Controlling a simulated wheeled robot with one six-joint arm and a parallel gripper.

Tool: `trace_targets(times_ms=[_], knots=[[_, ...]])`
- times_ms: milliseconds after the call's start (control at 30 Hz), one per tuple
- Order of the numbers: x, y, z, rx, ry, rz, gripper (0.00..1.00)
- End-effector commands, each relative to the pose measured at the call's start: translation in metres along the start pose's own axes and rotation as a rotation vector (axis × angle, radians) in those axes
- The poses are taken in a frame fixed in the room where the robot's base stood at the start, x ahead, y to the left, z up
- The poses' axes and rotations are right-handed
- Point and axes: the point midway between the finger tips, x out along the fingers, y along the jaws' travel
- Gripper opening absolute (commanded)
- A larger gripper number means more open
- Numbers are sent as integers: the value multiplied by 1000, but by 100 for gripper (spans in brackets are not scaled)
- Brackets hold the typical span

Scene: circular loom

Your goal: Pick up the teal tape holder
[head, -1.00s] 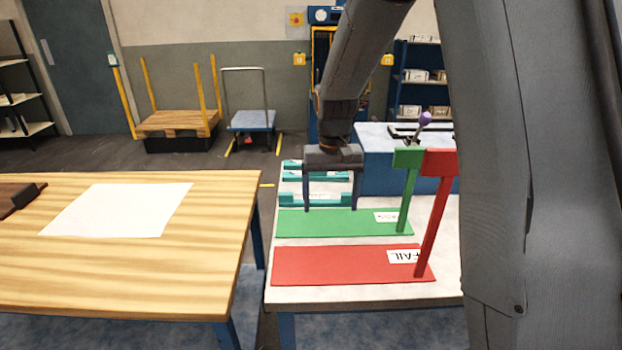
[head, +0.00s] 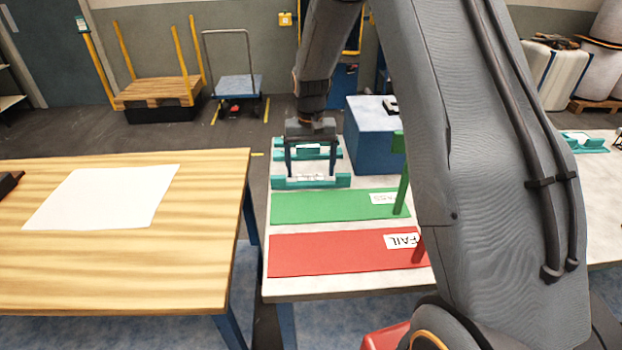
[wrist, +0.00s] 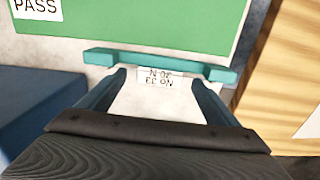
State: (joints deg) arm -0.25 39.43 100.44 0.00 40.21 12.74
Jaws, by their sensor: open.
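A teal tape holder (head: 311,183) lies on the white table just behind the green mat, with a white label in its middle. In the wrist view the teal holder (wrist: 160,61) runs across the upper middle, its printed label (wrist: 160,78) facing up. My gripper (head: 311,174) points down, open and empty, with its two fingers spread near the holder. In the wrist view my gripper (wrist: 159,82) has its fingertips on either side of the label, close to the holder. I cannot tell whether they touch it. More teal parts (head: 336,154) show behind the fingers.
The green mat (head: 320,206) marked PASS and the red mat (head: 330,254) marked FAIL lie in front, with a green post (head: 401,180) at the right. A blue box (head: 375,145) stands behind right. A wooden table (head: 120,260) with a white sheet is at left.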

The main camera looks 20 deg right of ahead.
Motion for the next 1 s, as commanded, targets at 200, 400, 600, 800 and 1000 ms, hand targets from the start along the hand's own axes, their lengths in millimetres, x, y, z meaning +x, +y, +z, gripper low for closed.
trace_targets(times_ms=[200,400,600,800,1000], knots=[[19,0,0,0,1,0,84],[21,0,-1,0,2,0,84],[21,0,0,0,2,0,59],[20,0,0,0,2,0,35],[18,0,-1,0,2,-1,35]])
